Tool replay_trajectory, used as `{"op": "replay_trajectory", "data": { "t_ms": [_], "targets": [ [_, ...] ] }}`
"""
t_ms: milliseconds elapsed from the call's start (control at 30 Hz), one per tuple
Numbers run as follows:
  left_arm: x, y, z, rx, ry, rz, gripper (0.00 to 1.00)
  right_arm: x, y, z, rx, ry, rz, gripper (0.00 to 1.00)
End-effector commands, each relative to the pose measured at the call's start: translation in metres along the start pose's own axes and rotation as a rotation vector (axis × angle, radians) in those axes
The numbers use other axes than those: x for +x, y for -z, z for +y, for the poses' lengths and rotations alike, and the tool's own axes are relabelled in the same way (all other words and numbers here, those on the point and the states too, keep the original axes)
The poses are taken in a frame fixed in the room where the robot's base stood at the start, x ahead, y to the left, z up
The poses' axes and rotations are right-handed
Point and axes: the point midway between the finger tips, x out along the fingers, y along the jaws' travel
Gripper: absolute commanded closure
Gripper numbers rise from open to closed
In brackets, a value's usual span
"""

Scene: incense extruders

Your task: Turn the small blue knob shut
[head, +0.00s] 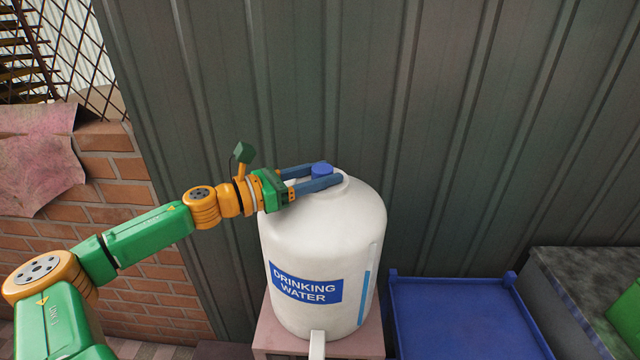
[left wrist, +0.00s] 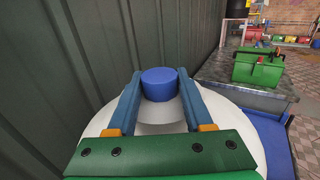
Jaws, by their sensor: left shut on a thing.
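The small blue knob (head: 321,169) sits on top of a white water drum (head: 320,225) labelled "DRINKING WATER". It also shows in the left wrist view (left wrist: 159,84) as a short round blue cap. My left gripper (head: 326,176) reaches in from the left over the drum's top, its two blue fingers on either side of the knob. In the left wrist view the fingertips meet the knob's sides, so the left gripper (left wrist: 159,82) is shut on it. My right gripper is in neither view.
The drum stands on a pinkish stand (head: 270,335) close to a grey corrugated wall (head: 450,120). A blue tray (head: 460,320) is to the right, beside a dark counter (head: 580,270).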

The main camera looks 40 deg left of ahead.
Motion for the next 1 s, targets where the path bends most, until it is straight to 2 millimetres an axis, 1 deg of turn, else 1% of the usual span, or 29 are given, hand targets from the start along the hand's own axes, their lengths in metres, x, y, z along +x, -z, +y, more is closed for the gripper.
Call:
{"op": "replay_trajectory", "data": {
  "t_ms": [33, 200, 700, 733, 767, 800, 833, 1000],
  "targets": [
    [0.0000, 0.0001, 0.0009, 0.003, 0.007, -0.005, 1.00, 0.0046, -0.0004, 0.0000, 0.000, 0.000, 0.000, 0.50],
    [0.0000, -0.0013, 0.0009, 0.001, 0.030, -0.005, 1.00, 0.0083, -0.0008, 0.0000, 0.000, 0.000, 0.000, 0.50],
    [0.0000, -0.0020, 0.0006, 0.001, 0.039, -0.004, 1.00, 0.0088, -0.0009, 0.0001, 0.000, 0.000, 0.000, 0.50],
    [0.0000, -0.0020, 0.0006, 0.001, 0.039, -0.004, 0.41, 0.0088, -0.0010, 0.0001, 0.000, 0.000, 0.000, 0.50],
    [0.0000, -0.0020, 0.0006, 0.001, 0.039, -0.004, 0.33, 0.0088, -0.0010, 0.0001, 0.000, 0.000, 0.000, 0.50],
    [0.0000, -0.0018, 0.0005, 0.001, 0.039, -0.003, 0.22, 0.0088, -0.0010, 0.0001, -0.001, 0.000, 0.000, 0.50],
    [0.0000, -0.0017, 0.0005, 0.001, 0.039, -0.003, 0.19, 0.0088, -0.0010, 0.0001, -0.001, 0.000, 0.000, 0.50],
    [0.0001, -0.0010, 0.0003, 0.001, 0.040, -0.002, 0.19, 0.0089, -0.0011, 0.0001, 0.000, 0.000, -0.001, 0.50]
  ]
}}
